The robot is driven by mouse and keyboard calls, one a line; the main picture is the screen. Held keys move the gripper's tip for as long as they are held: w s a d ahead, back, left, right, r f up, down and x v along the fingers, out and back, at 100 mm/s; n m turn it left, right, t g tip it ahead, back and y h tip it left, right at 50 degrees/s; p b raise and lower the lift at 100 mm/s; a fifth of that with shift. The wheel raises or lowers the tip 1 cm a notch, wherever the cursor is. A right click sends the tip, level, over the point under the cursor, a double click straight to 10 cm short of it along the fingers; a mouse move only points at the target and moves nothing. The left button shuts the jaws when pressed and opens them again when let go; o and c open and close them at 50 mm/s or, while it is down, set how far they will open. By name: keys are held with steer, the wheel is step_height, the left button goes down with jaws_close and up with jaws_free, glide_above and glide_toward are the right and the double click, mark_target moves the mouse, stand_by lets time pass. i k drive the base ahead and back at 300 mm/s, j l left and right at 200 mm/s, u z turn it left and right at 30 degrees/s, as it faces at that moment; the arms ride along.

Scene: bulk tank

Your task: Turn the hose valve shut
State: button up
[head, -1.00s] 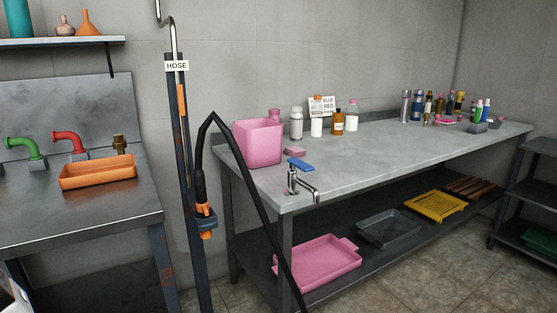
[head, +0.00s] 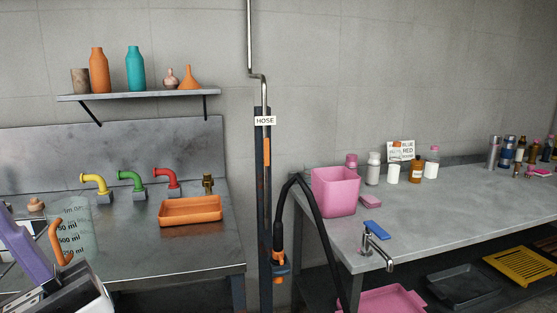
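The hose post (head: 260,210) stands against the wall between the two counters, with a white HOSE label (head: 265,120) near its top. A narrow orange lever (head: 267,152), apparently the hose valve's handle, is upright just under the label, in line with the metal pipe (head: 250,40). The valve body is too small to make out.
A purple, white and black object (head: 55,285), perhaps part of me, covers the lower left corner before a clear measuring jug (head: 75,232). The left counter holds coloured taps and an orange tray (head: 190,211). The right counter has a pink bin (head: 335,192) and a blue-handled tap (head: 376,235).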

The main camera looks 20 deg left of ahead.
mark_target(266, 161)
steer(key=u, duration=0.5)
steer(key=i+j, duration=0.1)
steer(key=i, duration=0.55)
steer(key=i+j+z, duration=0.1)
steer(key=i, duration=0.55)
